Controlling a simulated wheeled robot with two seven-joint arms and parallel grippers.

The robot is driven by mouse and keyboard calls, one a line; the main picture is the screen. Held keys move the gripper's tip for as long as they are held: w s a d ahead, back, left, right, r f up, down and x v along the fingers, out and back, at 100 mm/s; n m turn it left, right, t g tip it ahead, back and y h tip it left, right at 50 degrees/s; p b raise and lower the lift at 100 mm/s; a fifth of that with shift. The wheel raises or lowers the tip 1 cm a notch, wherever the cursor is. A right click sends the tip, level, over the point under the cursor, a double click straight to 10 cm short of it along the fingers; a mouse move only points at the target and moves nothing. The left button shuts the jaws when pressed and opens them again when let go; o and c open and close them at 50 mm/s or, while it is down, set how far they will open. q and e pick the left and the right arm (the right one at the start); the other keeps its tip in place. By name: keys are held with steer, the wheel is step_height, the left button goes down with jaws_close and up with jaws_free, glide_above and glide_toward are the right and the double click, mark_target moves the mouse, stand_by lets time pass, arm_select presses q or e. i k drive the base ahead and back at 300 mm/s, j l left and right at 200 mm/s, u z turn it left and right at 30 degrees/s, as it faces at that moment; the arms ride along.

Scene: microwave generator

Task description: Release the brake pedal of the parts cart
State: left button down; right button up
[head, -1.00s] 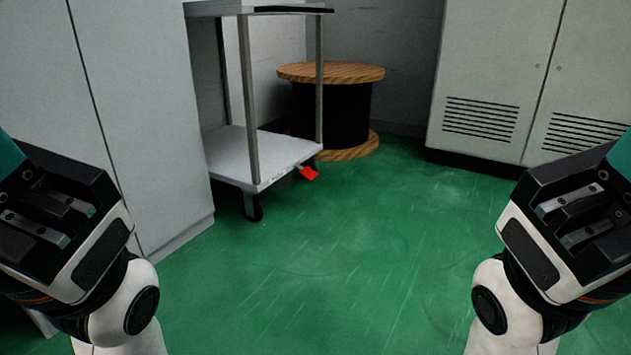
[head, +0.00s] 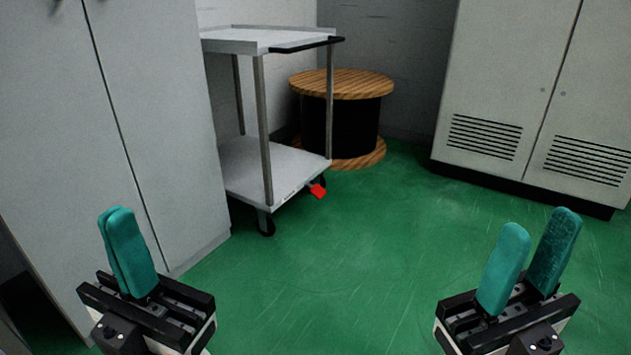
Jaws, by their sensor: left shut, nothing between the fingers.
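The parts cart (head: 272,171) stands back left of centre, a pale two-shelf trolley with metal posts and a black handle bar along its top front edge. Its red brake pedal (head: 319,192) sticks out low at the front right corner, near a caster. Whether the pedal is up or down I cannot tell. My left gripper (head: 128,250) is at the lower left, shut and empty, with its teal fingers together. My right gripper (head: 528,268) is at the lower right, its teal fingers apart and empty. Both are well short of the cart and pedal.
A tall grey cabinet (head: 160,130) stands left, close beside the cart. A wooden cable reel (head: 341,84) stands behind the cart's right side. A vented grey cabinet (head: 500,90) stands at the back right. The green floor (head: 350,265) in front of the pedal is clear.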

mark_target(317, 191)
steer(key=i+j, duration=0.1)
steer(key=i, duration=0.4)
steer(key=i+z, duration=0.15)
steer(key=i, duration=0.3)
steer(key=i+j, duration=0.2)
steer(key=i, duration=0.25)
steer(key=i+j+z, duration=0.15)
steer(key=i, duration=0.7)
steer(key=i+l, duration=0.2)
steer(key=i, duration=0.15)
